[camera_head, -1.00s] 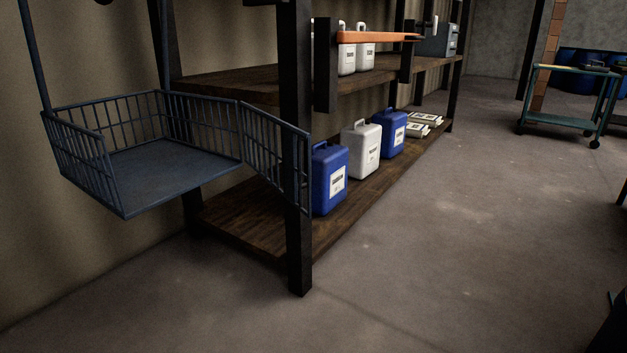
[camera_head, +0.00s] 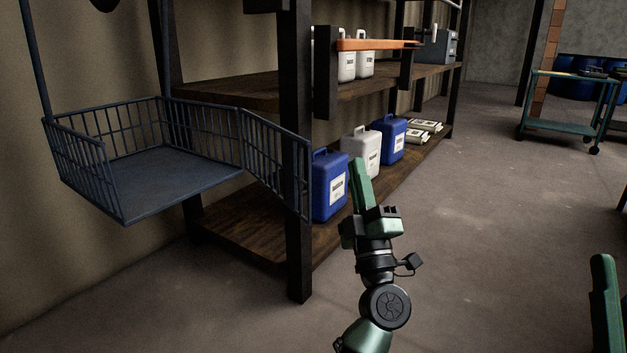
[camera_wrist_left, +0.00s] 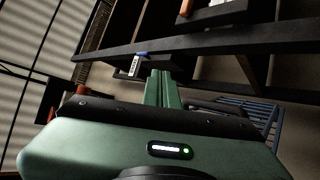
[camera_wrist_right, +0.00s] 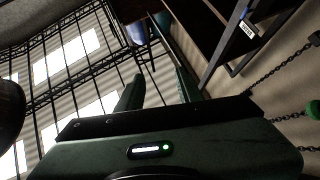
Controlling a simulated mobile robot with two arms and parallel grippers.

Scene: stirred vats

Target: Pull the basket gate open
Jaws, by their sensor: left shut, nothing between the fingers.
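The blue-grey wire basket (camera_head: 120,212) hangs from bars at the left of the head view. Its barred gate (camera_head: 268,155) is swung out to the right from the basket's right corner, and its free end overlaps the dark shelf post. The side toward me is open. My left gripper (camera_head: 357,165) is shut and empty, pointing up, to the right of the gate and apart from it in the picture. In the left wrist view blue bars (camera_wrist_left: 262,115) show to the right of its closed fingers (camera_wrist_left: 162,75). My right gripper (camera_wrist_right: 160,76) has its fingers apart, with nothing between them.
A dark shelf post (camera_head: 299,250) stands by the gate's free end. Blue jugs (camera_head: 329,187) and a white jug (camera_head: 361,146) stand on the lower shelf (camera_head: 245,232). A green cart (camera_head: 560,127) stands at the far right. The floor in the middle is clear.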

